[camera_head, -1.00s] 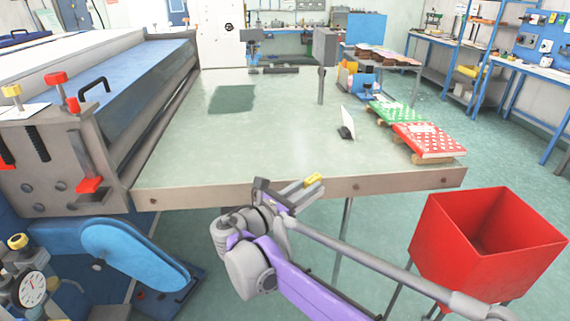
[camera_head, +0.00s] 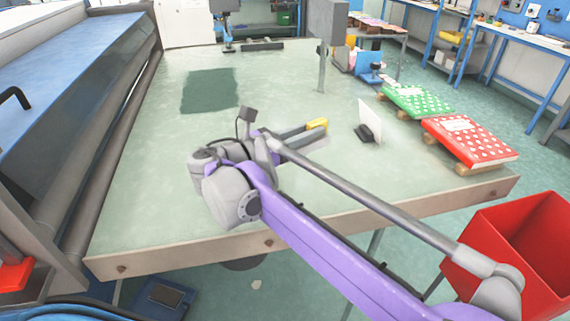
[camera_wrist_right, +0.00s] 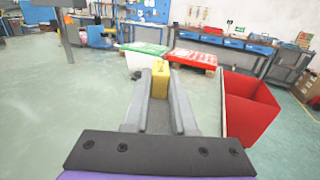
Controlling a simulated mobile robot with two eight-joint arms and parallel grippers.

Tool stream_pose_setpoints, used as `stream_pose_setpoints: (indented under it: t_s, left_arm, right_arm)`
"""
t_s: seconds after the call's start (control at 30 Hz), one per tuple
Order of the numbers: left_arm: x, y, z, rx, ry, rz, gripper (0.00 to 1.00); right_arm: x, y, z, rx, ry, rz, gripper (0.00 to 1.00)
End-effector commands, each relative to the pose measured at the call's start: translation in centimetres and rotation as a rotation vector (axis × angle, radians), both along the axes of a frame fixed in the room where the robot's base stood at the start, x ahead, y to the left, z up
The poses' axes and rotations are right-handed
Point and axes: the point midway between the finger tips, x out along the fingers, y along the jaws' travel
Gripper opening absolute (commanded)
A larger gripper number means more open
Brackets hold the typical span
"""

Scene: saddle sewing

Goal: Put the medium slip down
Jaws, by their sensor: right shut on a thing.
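My right gripper (camera_head: 314,131) is above the front part of the pale green table (camera_head: 160,175), pointing to the right. It is shut on a small yellow piece, which I take to be the medium slip (camera_head: 317,125). In the right wrist view the yellow slip (camera_wrist_right: 160,82) stands between the far ends of the two grey fingers. I cannot read any size mark on it. My left gripper is not in view.
A white upright card on a black base (camera_head: 370,120) stands right of the gripper. Green (camera_head: 415,100) and red (camera_head: 468,138) dotted pads lie along the right edge. A red bin (camera_head: 548,235) stands at the front right. A dark green patch (camera_head: 209,90) lies at the back left.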

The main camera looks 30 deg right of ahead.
Motion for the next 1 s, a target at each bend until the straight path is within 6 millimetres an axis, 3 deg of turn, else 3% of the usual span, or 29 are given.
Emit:
stream_pose_setpoints:
  t_s: [0.13, 0.4, 0.57, 0.8, 1.0]
  left_arm:
    - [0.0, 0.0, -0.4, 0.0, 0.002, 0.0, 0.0]
    - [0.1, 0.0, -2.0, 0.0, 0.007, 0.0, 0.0]
    - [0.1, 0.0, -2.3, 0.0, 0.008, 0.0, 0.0]
    - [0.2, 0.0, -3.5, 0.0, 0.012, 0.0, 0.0]
    - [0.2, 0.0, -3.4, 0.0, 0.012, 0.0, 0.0]
  right_arm:
    - [0.0, 0.0, -1.1, 0.0, 0.0, 0.0, 0.0]
    - [0.0, 0.0, -5.8, 0.0, 0.0, 0.001, 0.0]
    - [0.0, 0.0, -6.8, 0.0, 0.0, 0.001, 0.0]
    - [0.0, 0.0, -10.0, 0.0, 0.0, 0.001, 0.0]
    - [0.0, 0.0, -10.0, 0.0, -0.001, 0.001, 0.0]
